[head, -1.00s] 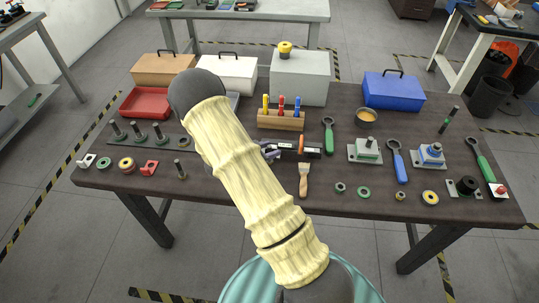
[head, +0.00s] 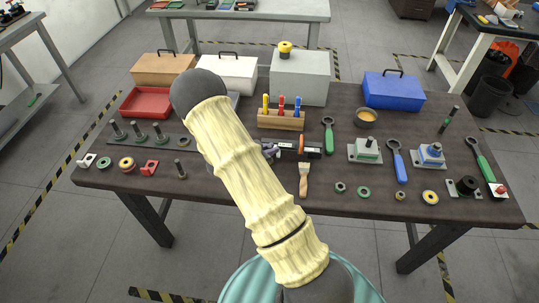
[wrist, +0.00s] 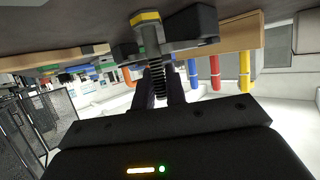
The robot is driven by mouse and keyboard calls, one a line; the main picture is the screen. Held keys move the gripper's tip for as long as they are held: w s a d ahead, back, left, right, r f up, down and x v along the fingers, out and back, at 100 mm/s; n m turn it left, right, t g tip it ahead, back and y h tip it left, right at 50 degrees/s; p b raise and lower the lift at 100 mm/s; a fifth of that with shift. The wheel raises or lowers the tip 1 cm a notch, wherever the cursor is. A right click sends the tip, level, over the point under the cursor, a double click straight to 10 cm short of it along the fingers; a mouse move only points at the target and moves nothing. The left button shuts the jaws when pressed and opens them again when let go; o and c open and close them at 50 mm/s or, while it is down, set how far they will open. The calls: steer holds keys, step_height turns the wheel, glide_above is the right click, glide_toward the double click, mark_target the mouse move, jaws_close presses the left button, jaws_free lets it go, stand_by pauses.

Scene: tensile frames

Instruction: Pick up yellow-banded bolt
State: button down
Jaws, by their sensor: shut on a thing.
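The yellow-banded bolt (wrist: 146,20) shows at the top middle of the wrist view, with a grey head, a yellow band and a dark threaded shank. My gripper (wrist: 160,75) is shut on the threaded shank, one dark finger on each side. Dark flat parts lie close beside the bolt's head; I cannot tell whether they touch it. In the head view, my arm hides the bolt, and only a small part of my gripper (head: 270,153) shows past the arm, near the middle of the workbench (head: 230,190).
A wooden rack (head: 281,120) with red, blue and yellow-handled tools stands behind the gripper. A strip with several upright bolts (head: 138,133) is at left.

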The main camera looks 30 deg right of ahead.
steer(key=shift+r, duration=0.15)
step_height(320, 180, up, 10)
steer(key=shift+f, duration=0.1)
stand_by(0.4)
steer(key=shift+f, duration=0.1)
stand_by(0.5)
